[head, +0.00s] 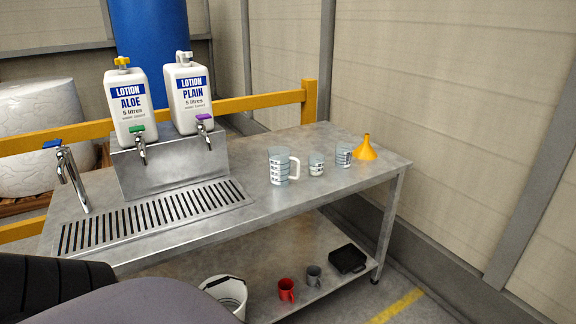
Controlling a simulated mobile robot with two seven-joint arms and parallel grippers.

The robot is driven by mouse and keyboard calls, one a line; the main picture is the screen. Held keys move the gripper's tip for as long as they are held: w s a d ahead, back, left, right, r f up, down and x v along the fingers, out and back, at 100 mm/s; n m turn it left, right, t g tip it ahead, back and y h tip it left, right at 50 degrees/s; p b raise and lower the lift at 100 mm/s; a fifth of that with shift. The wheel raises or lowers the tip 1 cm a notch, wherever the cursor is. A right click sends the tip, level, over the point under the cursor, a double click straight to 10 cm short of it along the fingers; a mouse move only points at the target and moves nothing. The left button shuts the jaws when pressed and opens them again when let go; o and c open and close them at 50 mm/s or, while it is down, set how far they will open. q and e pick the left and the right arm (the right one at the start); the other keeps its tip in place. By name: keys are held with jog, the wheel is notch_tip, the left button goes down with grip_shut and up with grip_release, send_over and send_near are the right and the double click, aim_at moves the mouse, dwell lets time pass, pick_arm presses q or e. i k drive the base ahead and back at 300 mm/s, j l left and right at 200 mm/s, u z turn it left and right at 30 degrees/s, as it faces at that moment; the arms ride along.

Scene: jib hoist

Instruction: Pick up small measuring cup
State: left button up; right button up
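Three clear measuring vessels with dark markings stand on the right half of the steel table. The largest is a jug (278,166) with a white handle on its right. Right of it stands a small measuring cup (316,164), which looks the shortest. Further right is another measuring cup (343,155), slightly taller, close to the orange funnel (366,148). The vessels stand upright and apart. Neither of my grippers shows in the head view.
The steel table (330,195) has clear room in front of the cups. On its left are two lotion bottles (128,105) (190,95) on a stand, a drain grate (150,215) and a tap (72,175). A lower shelf holds a bucket (228,292), two mugs (286,290) (314,276) and a black tray (347,259).

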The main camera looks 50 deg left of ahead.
aim_at(316, 165)
jog(key=u, duration=1.85)
jog(key=i+l+u, duration=0.3)
jog(key=l+u, duration=0.25)
jog(key=l, duration=0.2)
jog(key=i+l+u, duration=0.1)
jog(key=l, duration=0.3)
jog(key=i+l+u, duration=0.15)
jog(key=l, duration=0.25)
jog(key=i+l, duration=0.1)
jog(key=l, duration=0.3)
jog(key=i+l, duration=0.1)
jog(key=l, duration=0.3)
jog(key=i+l+u, duration=0.1)
jog(key=l, duration=0.25)
jog(key=i+l, duration=0.1)
jog(key=l, duration=0.3)
